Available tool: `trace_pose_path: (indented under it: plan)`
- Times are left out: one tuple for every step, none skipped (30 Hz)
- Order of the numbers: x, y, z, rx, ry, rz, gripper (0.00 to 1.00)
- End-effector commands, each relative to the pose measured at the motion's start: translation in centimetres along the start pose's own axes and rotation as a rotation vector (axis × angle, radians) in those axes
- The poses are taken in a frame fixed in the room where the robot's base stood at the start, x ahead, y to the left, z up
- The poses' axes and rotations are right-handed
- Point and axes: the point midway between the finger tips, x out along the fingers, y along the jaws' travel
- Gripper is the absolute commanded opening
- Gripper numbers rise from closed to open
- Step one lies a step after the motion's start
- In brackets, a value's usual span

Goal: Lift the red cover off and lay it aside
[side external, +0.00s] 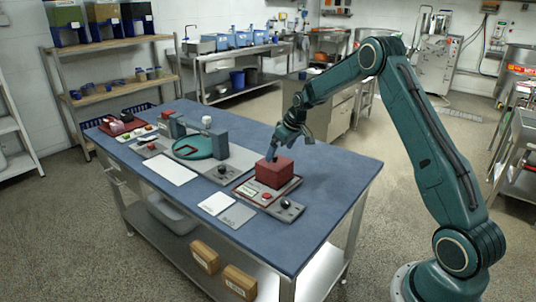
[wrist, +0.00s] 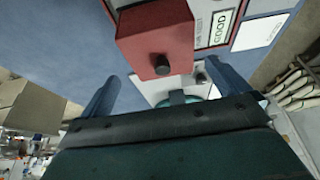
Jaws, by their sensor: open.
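The red cover (side external: 274,172) is a box-shaped block sitting on a tray-like base (side external: 245,190) near the right end of the blue table. In the wrist view the red cover (wrist: 150,30) fills the upper middle, with a small dark knob (wrist: 161,65) on it. My gripper (side external: 290,150) is just above the cover, tilted, with one finger close to its top. In the wrist view my gripper (wrist: 162,72) has its blue fingers wide apart, either side of the knob, with nothing between them. I cannot tell whether a finger touches the cover.
A panel with a red button (side external: 267,195) and a control box with a dark knob (side external: 287,204) sit beside the cover. White and grey plates (side external: 216,203) lie to the left. A teal round machine part (side external: 192,146) stands farther left. The table's right end (side external: 345,165) is clear.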

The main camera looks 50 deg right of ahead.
Motion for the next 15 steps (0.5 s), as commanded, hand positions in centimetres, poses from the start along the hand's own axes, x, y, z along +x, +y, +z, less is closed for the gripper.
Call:
trace_pose_path:
  plan:
    - [0.5, 0.0, 0.0, 0.0, 0.0, 0.0, 1.0]
    - [0.8, 0.0, 0.0, 0.0, 0.0, 0.0, 1.0]
    - [1.0, 0.0, 0.0, 0.0, 0.001, 0.001, 1.0]
    - [1.1, 0.0, 0.0, 0.0, 0.0, 0.001, 1.0]
    - [1.2, 0.0, 0.0, 0.0, 0.0, 0.001, 1.0]
    - [1.3, 0.0, 0.0, 0.0, 0.0, 0.001, 1.0]
    - [1.4, 0.0, 0.0, 0.0, 0.0, 0.001, 1.0]
    - [1.4, 0.0, 0.0, 0.0, 0.0, 0.001, 1.0]
    - [1.4, 0.0, 0.0, 0.0, 0.0, 0.001, 1.0]
    - [1.4, 0.0, 0.0, 0.0, 0.0, 0.001, 1.0]
    - [1.4, 0.0, 0.0, 0.0, 0.0, 0.001, 1.0]
    - [1.4, 0.0, 0.0, 0.0, 0.0, 0.001, 1.0]
    - [1.5, 0.0, 0.0, 0.0, 0.0, 0.0, 1.0]
    - [1.6, 0.0, 0.0, 0.0, 0.0, 0.0, 1.0]
    - [1.8, 0.0, 0.0, 0.0, -0.001, 0.0, 1.0]
